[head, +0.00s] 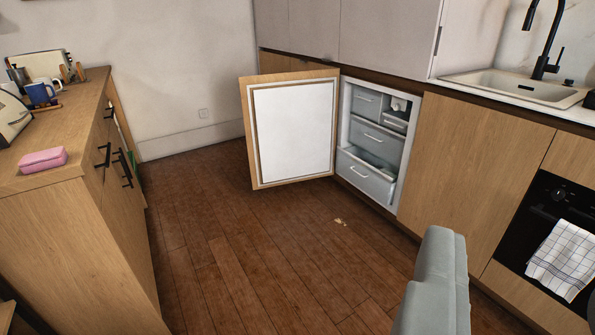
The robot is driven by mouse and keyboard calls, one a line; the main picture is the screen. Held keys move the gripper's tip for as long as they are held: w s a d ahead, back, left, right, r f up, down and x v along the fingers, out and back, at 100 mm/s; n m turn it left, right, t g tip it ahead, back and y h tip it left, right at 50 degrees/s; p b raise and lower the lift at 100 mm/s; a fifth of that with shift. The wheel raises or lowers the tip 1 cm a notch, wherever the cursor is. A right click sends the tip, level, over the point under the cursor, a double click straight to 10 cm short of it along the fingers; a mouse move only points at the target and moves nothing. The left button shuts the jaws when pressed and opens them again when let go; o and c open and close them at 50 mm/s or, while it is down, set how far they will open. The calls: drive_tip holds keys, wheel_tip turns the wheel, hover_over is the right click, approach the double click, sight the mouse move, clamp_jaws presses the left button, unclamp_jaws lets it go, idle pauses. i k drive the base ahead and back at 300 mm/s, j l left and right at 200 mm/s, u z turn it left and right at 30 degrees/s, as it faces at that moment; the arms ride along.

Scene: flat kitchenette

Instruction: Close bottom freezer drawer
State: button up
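The freezer (345,118) stands open in the lower cabinet row, right of the middle. Its bottom drawer (366,180) is grey with a light handle and is pulled out part way, so its open top shows. The middle drawer (377,143) and a small upper drawer (366,102) sit further back inside. The freezer door (292,132) is swung wide open to the left, its white inner side facing me. My gripper (440,240) is grey, at the lower right in front of the cabinets, well apart from the drawer. Its two fingers appear side by side, empty.
A wooden sideboard (75,235) with a pink box (43,160) and mugs stands at left. At right are a cabinet front (470,165), a sink (515,88) and an oven with a checked towel (563,258). The wooden floor (240,250) between is clear apart from small light specks.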

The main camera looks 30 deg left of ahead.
sight(381, 188)
drive_tip(key=u, duration=0.35)
drive_tip(key=i+j, duration=0.1)
drive_tip(key=i, duration=0.5)
drive_tip(key=i+j, duration=0.1)
drive_tip(key=i, duration=0.45)
drive_tip(key=i+j+z, duration=0.1)
drive_tip(key=i, duration=0.5)
drive_tip(key=i+j, duration=0.2)
drive_tip(key=i, duration=0.4)
drive_tip(key=i+j+z, duration=0.1)
drive_tip(key=i, duration=0.45)
drive_tip(key=i+j, duration=0.25)
drive_tip(key=i, duration=0.35)
